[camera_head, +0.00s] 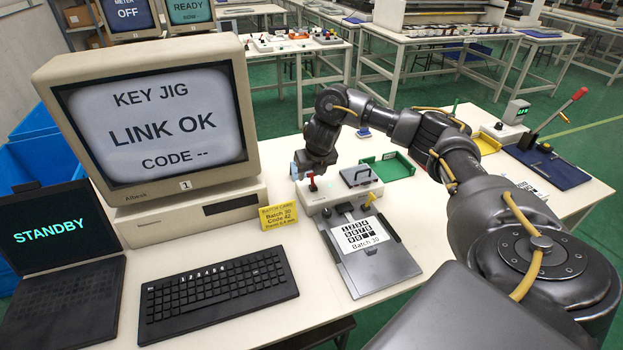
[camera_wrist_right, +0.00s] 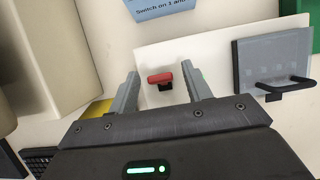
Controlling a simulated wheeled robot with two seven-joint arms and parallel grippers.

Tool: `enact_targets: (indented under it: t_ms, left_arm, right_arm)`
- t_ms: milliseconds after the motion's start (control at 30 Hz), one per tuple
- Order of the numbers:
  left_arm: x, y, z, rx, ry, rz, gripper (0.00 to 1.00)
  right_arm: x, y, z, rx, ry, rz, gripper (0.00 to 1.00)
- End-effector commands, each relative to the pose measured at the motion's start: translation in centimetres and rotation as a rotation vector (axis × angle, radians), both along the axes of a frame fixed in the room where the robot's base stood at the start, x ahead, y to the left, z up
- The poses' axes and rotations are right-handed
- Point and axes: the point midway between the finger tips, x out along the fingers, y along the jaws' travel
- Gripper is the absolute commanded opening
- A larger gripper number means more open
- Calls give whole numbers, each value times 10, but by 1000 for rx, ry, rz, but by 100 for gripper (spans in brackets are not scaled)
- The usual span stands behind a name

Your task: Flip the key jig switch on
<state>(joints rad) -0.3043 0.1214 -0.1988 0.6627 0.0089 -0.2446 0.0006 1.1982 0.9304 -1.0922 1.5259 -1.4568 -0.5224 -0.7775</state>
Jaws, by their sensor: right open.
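The key jig (camera_head: 335,200) is a cream box on the table, joined to a grey plate (camera_head: 372,270) that bears a white keypad film (camera_head: 360,235) marked Batch 30. The jig's red switch (camera_head: 312,183) stands on its left part. In the right wrist view the red switch (camera_wrist_right: 160,78) sits between the two fingers. My right gripper (camera_wrist_right: 160,70) is open and points down over the switch, apparently without touching it. It also shows in the head view (camera_head: 314,168), close above the switch. My left gripper is not in view.
A monitor (camera_head: 162,130) reads KEY JIG, LINK OK, CODE --. A keyboard (camera_head: 218,297), a STANDBY laptop (camera_head: 55,235) and a yellow batch card (camera_head: 278,217) stand left of the jig. A handled grey lid (camera_wrist_right: 265,75) and a green tray (camera_head: 390,164) are close by.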

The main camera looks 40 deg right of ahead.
Motion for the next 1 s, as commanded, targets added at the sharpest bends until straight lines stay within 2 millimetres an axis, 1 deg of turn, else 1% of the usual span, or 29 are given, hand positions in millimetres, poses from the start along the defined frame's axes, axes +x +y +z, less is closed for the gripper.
enact_targets:
  t_ms: [33,100,200,400,733,767,867,1000]
  left_arm:
    - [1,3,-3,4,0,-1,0]
    - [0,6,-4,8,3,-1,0]
    - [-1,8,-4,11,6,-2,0]
    - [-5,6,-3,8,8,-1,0]
    - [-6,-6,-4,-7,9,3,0]
    - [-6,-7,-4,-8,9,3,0]
    - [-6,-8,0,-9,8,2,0]
    - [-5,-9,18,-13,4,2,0]
  right_arm:
    - [1,0,-5,1,1,-1,49]
    - [2,-1,-8,1,1,-1,49]
    - [3,-1,-8,-1,0,0,49]
    - [3,-1,-8,-1,0,0,49]
    - [3,-1,-8,-1,0,0,6]
    - [3,-1,-8,-1,0,0,4]
    - [4,-1,-6,3,9,-2,4]
    - [7,-2,-2,24,70,-4,4]
